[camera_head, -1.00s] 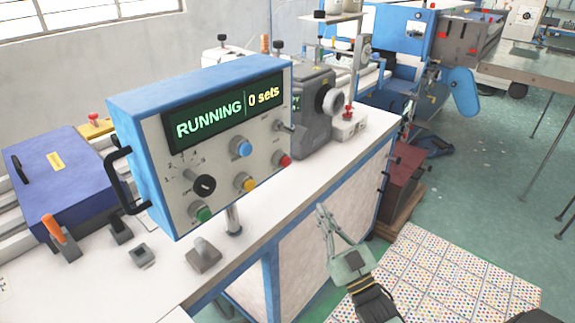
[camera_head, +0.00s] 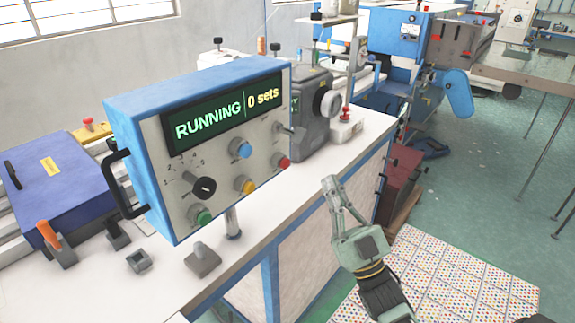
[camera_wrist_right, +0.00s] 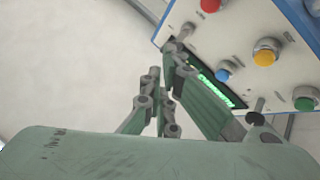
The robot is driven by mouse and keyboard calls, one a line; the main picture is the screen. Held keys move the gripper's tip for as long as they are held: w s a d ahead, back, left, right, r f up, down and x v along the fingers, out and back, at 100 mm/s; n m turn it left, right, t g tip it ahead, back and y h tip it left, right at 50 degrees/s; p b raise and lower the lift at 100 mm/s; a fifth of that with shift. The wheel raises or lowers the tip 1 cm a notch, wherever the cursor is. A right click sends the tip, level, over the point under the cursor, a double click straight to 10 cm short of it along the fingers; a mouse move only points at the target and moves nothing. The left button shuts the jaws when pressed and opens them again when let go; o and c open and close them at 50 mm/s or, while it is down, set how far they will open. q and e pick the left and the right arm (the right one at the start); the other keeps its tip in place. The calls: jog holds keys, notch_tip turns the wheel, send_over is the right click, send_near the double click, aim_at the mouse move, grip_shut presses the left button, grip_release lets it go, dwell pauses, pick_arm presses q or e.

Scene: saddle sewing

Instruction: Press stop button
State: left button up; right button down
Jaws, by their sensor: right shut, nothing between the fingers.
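The blue and white control box (camera_head: 152,121) stands on the white workbench at the left of the head view. Its display (camera_head: 222,113) reads "RUNNING | 0 sets". Its front has a red button (camera_head: 284,161), a blue button (camera_head: 241,149), a yellow button (camera_head: 245,185), a green button (camera_head: 201,216) and a black dial (camera_head: 204,187). My right gripper (camera_head: 329,183) is shut and empty, to the right of the panel and apart from it. In the right wrist view, the red button (camera_wrist_right: 209,5) is at the top edge, beyond the gripper fingers (camera_wrist_right: 172,45). My left gripper is out of view.
The white workbench (camera_head: 150,293) carries a blue case (camera_head: 65,180), an orange-handled clamp (camera_head: 52,240) and a grey machine (camera_head: 312,110) behind the box. A dotted mat (camera_head: 450,280) lies on the green floor. The space around my right gripper looks clear.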

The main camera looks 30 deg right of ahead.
jog(key=w+a+b, duration=0.1)
jog(key=w+a, duration=0.2)
jog(key=w, duration=0.4)
jog(key=shift+w+y, duration=0.2)
jog(key=shift+y, duration=0.1)
dwell(1.2)
jog(key=shift+w+a, duration=0.25)
jog(key=shift+w, duration=0.1)
jog(key=shift+w+a+b, duration=0.15)
jog(key=shift+w+b, duration=0.2)
jog(key=shift+w, duration=0.1)
dwell(0.7)
jog(key=shift+s, duration=0.15)
jog(key=shift+s+d, duration=0.35)
jog(key=shift+s, duration=0.35)
jog(key=shift+s+d+p, duration=0.3)
jog(key=shift+s, duration=0.5)
jog(key=shift+s+d+p, duration=0.25)
jog(key=shift+s+d, duration=0.1)
jog(key=shift+s, duration=0.4)
jog(key=shift+s+d+p, duration=0.3)
jog(key=shift+s, duration=0.5)
